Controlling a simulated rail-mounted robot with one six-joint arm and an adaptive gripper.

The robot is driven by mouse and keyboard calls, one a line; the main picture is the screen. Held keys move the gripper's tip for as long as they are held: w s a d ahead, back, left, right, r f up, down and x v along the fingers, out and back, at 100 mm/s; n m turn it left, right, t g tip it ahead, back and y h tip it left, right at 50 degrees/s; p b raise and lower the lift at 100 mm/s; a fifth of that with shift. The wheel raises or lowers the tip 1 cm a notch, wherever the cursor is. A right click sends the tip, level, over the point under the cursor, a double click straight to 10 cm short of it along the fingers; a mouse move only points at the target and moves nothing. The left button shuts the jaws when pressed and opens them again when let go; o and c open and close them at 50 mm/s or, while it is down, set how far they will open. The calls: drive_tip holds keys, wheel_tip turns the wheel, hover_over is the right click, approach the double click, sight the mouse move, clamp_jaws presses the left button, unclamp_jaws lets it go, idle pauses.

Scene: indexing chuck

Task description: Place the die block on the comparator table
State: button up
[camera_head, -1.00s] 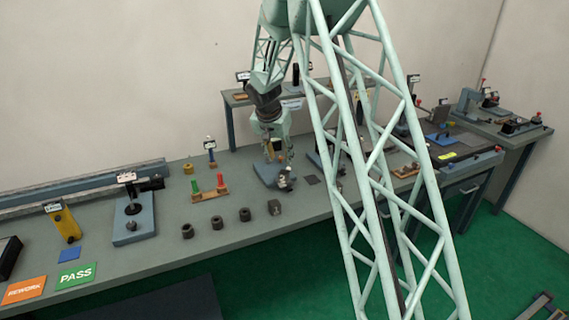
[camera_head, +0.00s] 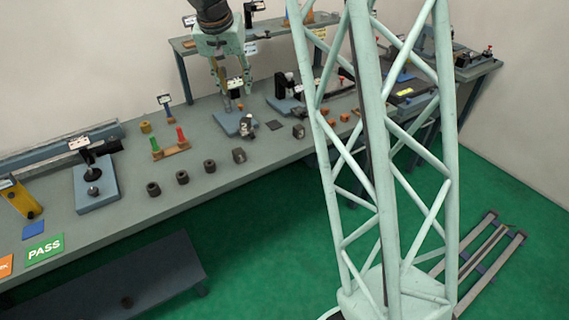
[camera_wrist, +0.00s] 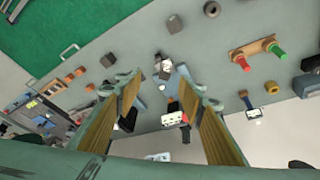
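A dark grey block (camera_head: 239,156) stands on the bench front, right of a row of dark cylinders. A similar block (camera_head: 298,131) stands farther right. Which one is the die block cannot be told. My gripper (camera_head: 235,101) points down above a blue base (camera_head: 228,123) carrying a grey chuck-like part (camera_head: 246,125).
A red-and-green-post rack (camera_head: 171,150) and several cylinders (camera_head: 182,177) occupy the bench left of my gripper. A raised shelf (camera_head: 262,37) stands behind it. PASS (camera_head: 44,249) and orange cards lie at far left. Bare bench separates the comparator-like stand from the cylinders.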

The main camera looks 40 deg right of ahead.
drive_tip(key=s+a+r+n, duration=0.1)
drive_tip(key=s+a+r, duration=0.2)
drive_tip(key=s+r, duration=0.35)
drive_tip(key=s+a+r+n+y, duration=0.1)
drive_tip(key=s+a+r, duration=0.2)
drive_tip(key=s, duration=0.6)
drive_tip(key=s+a+r+n, duration=0.1)
drive_tip(key=s+a+r, duration=0.2)
drive_tip(key=s+r, duration=0.35)
drive_tip(key=s+a+f+n+y, duration=0.1)
drive_tip(key=s+a, duration=0.3)
drive_tip(key=s, duration=1.1)
drive_tip(key=s+a+f+n+y, duration=0.1)
drive_tip(key=s+a+n, duration=0.2)
drive_tip(key=s, duration=1.2)
drive_tip(key=shift+a+f+n+t, duration=0.3)
drive_tip(key=shift+a+n, duration=0.1)
drive_tip(key=shift+a, duration=0.45)
drive_tip(key=shift+s, duration=0.15)
drive_tip(key=shift+w+r, duration=0.15)
drive_tip(key=shift+w, duration=0.05)
